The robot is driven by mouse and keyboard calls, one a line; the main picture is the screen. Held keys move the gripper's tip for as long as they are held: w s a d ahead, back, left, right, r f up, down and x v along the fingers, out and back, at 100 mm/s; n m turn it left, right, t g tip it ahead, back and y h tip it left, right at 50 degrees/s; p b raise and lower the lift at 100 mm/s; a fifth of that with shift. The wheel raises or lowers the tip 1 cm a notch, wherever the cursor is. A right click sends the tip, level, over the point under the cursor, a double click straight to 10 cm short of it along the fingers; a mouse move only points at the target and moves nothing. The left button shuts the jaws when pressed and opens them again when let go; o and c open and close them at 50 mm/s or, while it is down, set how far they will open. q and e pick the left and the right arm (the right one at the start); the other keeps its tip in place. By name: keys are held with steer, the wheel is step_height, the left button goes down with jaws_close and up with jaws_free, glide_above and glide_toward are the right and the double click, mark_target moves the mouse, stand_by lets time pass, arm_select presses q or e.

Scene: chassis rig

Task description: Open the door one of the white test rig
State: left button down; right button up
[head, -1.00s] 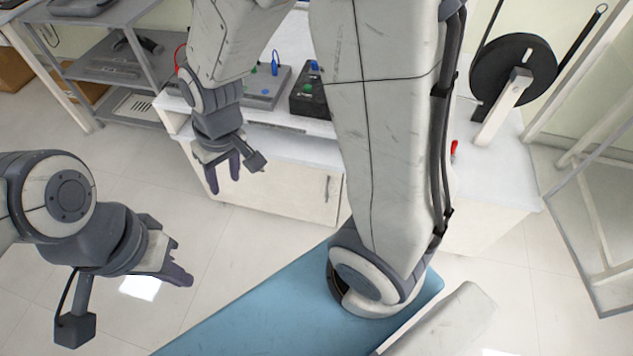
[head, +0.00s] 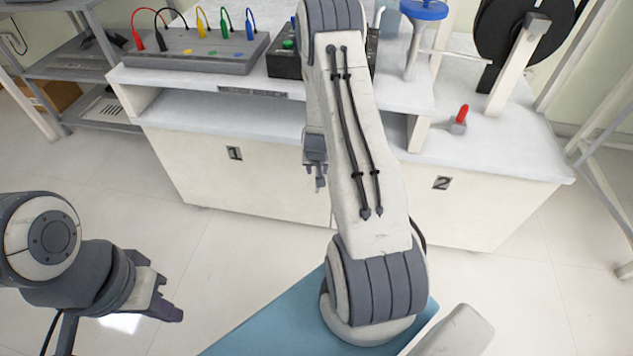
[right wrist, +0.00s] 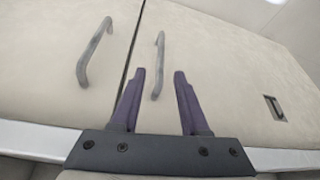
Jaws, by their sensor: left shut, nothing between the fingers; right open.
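The white test rig (head: 460,225) stands ahead. Its door one (head: 215,190), marked with a "1" plate (head: 234,153), looks shut. My right gripper (head: 319,184) is open at that door's right side, and my right arm hides the handle in the head view. In the right wrist view the picture seems upside down; door one (right wrist: 225,70) is on the right, and its handle (right wrist: 158,65) appears between the open fingertips (right wrist: 160,75). I cannot tell if the fingers reach around it. My left gripper (head: 165,300) is shut and empty, away from the rig.
Door two (head: 465,205) has its own handle (right wrist: 92,55) across the thin seam. The worktop carries a cable box (head: 200,52), a black reel (head: 520,35) and a red-tipped switch (head: 461,115).

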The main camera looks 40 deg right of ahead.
steer(key=b, duration=0.2)
glide_above(317, 191)
steer(key=f, duration=0.7)
steer(key=shift+w+d+f, duration=0.2)
steer(key=shift+c, duration=0.3)
jaws_close()
stand_by(0.6)
